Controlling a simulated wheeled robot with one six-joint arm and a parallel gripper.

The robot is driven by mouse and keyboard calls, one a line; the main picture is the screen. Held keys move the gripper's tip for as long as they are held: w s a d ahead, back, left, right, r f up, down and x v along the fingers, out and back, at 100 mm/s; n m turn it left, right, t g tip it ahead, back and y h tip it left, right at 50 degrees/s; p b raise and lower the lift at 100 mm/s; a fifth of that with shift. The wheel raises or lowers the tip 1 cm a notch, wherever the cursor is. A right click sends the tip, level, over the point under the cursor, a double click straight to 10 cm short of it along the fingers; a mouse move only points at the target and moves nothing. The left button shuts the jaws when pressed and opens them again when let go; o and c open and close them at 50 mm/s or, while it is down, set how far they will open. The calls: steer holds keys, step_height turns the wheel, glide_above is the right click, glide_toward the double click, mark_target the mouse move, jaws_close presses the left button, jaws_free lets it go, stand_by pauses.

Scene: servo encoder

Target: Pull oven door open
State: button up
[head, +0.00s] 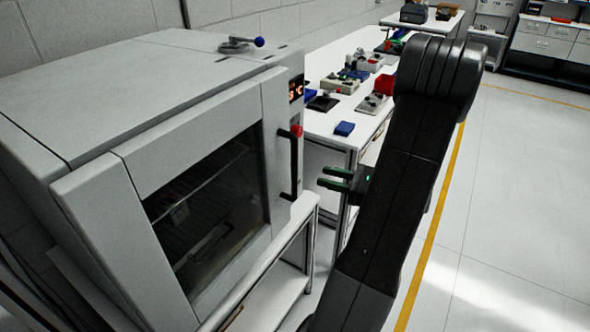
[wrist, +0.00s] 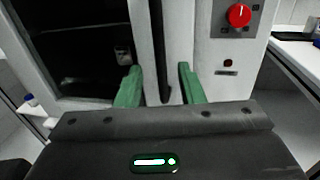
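The oven (head: 160,150) is a large grey box at the left of the head view, with its windowed door (head: 205,200) shut. A dark vertical handle (head: 294,170) runs along the door's right edge. My gripper (head: 335,179) has green fingers and is to the right of the handle, apart from it in the head view. In the wrist view my gripper (wrist: 157,82) is open, with the lower end of the black handle (wrist: 166,85) showing between and beyond the fingers. Nothing is held.
A red knob (wrist: 239,15) is on the oven panel right of the handle. A white workbench (head: 345,120) with several small devices and a blue box (head: 344,128) stands behind. The oven rests on a white stand (head: 275,285). The floor (head: 510,200) at the right is clear.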

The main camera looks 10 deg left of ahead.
steer(key=a, duration=0.3)
steer(key=w+a+p, duration=0.1)
steer(key=a, duration=0.5)
steer(key=shift+w+a, duration=0.2)
steer(key=shift+a, duration=0.2)
jaws_close()
